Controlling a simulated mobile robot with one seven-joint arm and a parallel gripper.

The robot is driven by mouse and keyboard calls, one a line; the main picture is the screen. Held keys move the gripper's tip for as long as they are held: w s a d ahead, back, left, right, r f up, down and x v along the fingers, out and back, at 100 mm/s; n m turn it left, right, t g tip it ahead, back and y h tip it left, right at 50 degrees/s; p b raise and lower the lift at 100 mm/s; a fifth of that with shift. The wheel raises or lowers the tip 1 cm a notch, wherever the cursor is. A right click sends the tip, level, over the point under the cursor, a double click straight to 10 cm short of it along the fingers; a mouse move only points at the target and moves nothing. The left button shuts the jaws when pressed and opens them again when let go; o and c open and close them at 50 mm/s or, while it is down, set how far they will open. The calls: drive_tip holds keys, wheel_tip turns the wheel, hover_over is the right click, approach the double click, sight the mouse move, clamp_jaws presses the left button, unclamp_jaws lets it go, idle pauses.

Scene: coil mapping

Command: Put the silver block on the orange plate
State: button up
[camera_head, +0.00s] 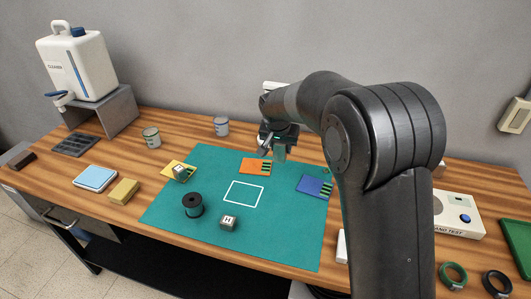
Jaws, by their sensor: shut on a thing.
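The orange plate (253,167) lies on the green mat near its back edge, with dark green strips at its right end. My gripper (279,153) is over the back of the mat, just beyond and right of the orange plate. It is shut on a small greyish thing, apparently the silver block (280,154), which is mostly hidden by the fingers. I cannot tell its height above the mat. A similar cube with a dark mark on its white top (229,222) sits at the mat's front. Another cube (179,171) sits on the yellow plate (176,167).
The blue plate (314,186) is right of the orange one. A black spool (193,205) stands left of a white outlined square (244,194), which is empty. Two cans (152,138) (221,126) stand behind the mat.

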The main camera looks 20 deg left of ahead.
drive_tip(key=d+r, duration=0.3)
drive_tip(key=d, duration=0.1)
drive_tip(key=w+a+f, duration=0.1)
drive_tip(key=a+f, duration=0.1)
drive_tip(key=a, duration=0.2)
drive_tip(key=w+a+f, duration=0.1)
drive_tip(key=a+f, duration=0.1)
drive_tip(key=a, duration=0.3)
drive_tip(key=w+a+f, duration=0.1)
drive_tip(key=a+f, duration=0.1)
drive_tip(key=a, duration=0.2)
drive_tip(key=shift+a+f, duration=0.15)
drive_tip(key=shift+f, duration=2.1)
drive_tip(key=shift+f, duration=0.15)
drive_tip(key=o, duration=1.3)
drive_tip(key=shift+c, duration=0.2)
